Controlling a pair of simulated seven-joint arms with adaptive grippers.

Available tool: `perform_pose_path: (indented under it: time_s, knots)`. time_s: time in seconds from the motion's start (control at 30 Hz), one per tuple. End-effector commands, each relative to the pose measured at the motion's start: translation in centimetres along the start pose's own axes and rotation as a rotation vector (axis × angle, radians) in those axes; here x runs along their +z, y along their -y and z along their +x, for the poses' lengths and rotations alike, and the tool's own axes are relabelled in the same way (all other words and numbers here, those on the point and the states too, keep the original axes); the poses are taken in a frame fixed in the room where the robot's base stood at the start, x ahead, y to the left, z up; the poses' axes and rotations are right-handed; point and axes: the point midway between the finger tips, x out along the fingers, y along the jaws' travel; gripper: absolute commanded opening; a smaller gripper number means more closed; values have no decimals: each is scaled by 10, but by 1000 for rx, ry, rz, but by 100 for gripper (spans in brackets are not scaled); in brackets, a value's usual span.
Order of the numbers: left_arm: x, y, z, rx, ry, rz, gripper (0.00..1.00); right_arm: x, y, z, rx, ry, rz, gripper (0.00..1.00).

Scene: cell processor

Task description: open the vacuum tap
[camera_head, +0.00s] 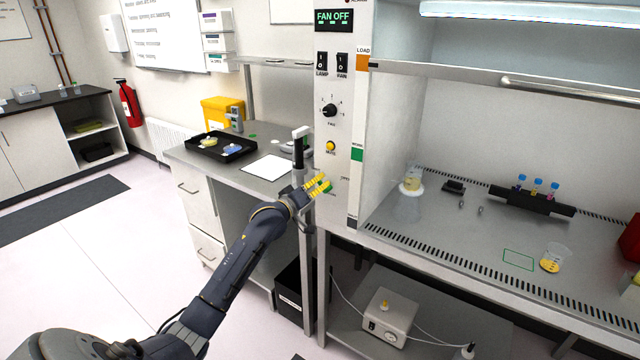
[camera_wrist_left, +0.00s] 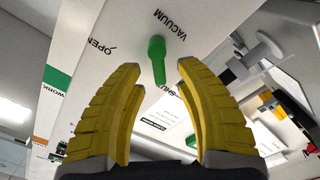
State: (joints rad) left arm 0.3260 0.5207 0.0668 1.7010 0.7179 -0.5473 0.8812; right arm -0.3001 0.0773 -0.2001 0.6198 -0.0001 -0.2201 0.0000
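The vacuum tap (camera_wrist_left: 157,60) is a green lever on the white panel under the printed word VACUUM. In the left wrist view its free end points down, towards the partly hidden SHUT label, and away from the OPEN label at its left. My left gripper (camera_wrist_left: 158,85) has its two yellow fingers spread apart, with the lever between and just beyond the fingertips. I see no finger touching it. In the head view the left gripper (camera_head: 321,187) is at the lower part of the cabinet's front post, where its fingers cover most of the tap. My right gripper is out of view.
The post (camera_head: 333,120) carries a FAN OFF display, switches, a black knob and a yellow button. The cabinet worktop (camera_head: 440,225) holds a flask, a tube rack and a dish. A side bench with a black tray (camera_head: 221,156) stands behind my left arm.

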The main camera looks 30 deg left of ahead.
Motion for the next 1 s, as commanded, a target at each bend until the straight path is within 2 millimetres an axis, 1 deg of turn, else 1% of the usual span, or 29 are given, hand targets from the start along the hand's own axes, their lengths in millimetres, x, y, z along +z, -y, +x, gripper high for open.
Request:
perform_pose_path:
  time_s: [0.1, 0.2, 0.6, 0.63, 0.93, 1.0]
  knots:
    - [0, 0, 10, -1, 0, 0, 34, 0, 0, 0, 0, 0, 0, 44]
    - [0, 0, 14, 0, 0, 1, 34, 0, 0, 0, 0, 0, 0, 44]
    - [0, 0, 18, 0, 0, 1, 34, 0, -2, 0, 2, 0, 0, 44]
    - [0, 0, 17, 0, 0, 1, 36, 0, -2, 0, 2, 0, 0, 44]
    - [0, 0, 17, 0, 0, 1, 1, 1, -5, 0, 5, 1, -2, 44]
    - [0, 0, 17, 0, 0, 1, 0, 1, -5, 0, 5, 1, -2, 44]
